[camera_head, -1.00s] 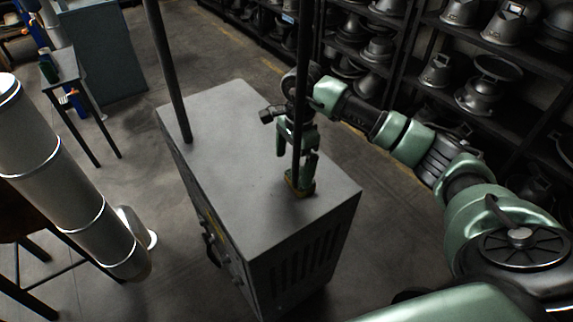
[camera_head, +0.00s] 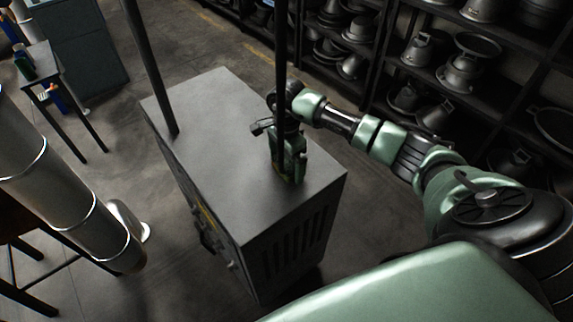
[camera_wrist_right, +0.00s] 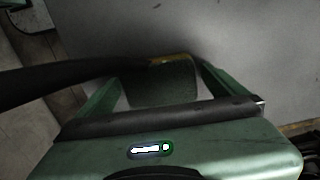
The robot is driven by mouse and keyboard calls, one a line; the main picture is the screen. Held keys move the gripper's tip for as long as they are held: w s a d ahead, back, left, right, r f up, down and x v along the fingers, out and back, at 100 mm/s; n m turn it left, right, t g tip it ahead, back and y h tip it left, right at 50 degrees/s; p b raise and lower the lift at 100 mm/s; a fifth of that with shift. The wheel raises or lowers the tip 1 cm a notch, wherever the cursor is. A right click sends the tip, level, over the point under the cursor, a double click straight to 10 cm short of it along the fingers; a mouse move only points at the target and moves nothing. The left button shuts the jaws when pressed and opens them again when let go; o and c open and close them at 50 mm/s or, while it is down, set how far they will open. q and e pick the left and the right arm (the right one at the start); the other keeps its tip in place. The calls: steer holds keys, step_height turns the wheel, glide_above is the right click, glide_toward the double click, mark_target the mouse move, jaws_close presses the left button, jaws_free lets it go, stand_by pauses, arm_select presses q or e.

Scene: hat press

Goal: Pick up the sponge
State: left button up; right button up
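The sponge (camera_wrist_right: 160,84) shows in the right wrist view as a dark green block with a yellowish far edge, between the two fingers of my right gripper (camera_wrist_right: 161,70). The fingertips are close to its sides; whether they press on it I cannot tell. In the head view my right gripper (camera_head: 289,170) points down at the top of the grey cabinet (camera_head: 225,120). The sponge is mostly hidden there by the fingers and a dark post. My left gripper is not in view.
A thin dark post (camera_head: 281,70) stands in front of my right gripper in the head view, and another post (camera_head: 150,70) rises at the cabinet's far left. Shelves with metal hat moulds (camera_head: 460,70) fill the right back. A large metal pipe (camera_head: 60,190) is at left.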

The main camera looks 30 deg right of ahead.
mark_target(286, 162)
steer(key=c, duration=1)
steer(key=shift+c, duration=0.8)
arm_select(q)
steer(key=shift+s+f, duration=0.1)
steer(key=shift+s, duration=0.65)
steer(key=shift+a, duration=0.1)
arm_select(e)
steer(key=shift+r, duration=0.1)
